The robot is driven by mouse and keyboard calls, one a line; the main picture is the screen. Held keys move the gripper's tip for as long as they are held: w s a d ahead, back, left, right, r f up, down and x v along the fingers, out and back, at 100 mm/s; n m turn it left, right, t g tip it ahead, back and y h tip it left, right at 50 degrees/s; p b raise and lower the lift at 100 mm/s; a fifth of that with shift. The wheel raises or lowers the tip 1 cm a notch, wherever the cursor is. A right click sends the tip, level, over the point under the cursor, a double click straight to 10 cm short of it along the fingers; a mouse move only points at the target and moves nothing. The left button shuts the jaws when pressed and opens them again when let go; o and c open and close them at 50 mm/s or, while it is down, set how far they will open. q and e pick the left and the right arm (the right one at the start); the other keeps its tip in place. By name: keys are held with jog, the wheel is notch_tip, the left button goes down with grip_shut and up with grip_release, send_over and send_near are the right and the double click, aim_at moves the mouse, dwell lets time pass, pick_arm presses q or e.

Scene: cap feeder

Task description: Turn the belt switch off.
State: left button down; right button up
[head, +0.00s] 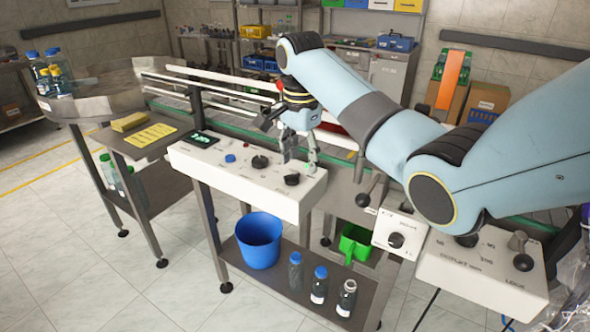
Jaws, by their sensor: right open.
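A white control panel (225,175) stands at the middle of the view. It carries a small screen (201,139), a blue button (230,158), a small red button and two black rotary knobs, one at the middle (260,162) and one nearer the right end (292,179). I cannot read which one is the belt switch. My right gripper (298,160) points down over the panel's right part, open and empty, its fingers behind and above the right-hand knob. I cannot tell if they touch the panel. My left gripper is not in view.
A conveyor (232,128) with rails runs behind the panel. A small white box with a black knob (396,240) and another white panel with levers (483,275) stand to the right. A blue bucket (258,243) and several bottles sit on the shelf below.

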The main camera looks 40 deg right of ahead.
aim_at(295, 173)
jog(key=w+d+r+m, duration=0.1)
jog(key=w+r+m, duration=0.2)
jog(key=w+r, duration=0.15)
jog(key=shift+g+y, duration=0.3)
jog(key=f, duration=1)
jog(key=shift+s+d+f, duration=0.15)
jog(key=shift+s+f, duration=0.15)
jog(key=shift+s, duration=0.1)
jog(key=c, duration=1)
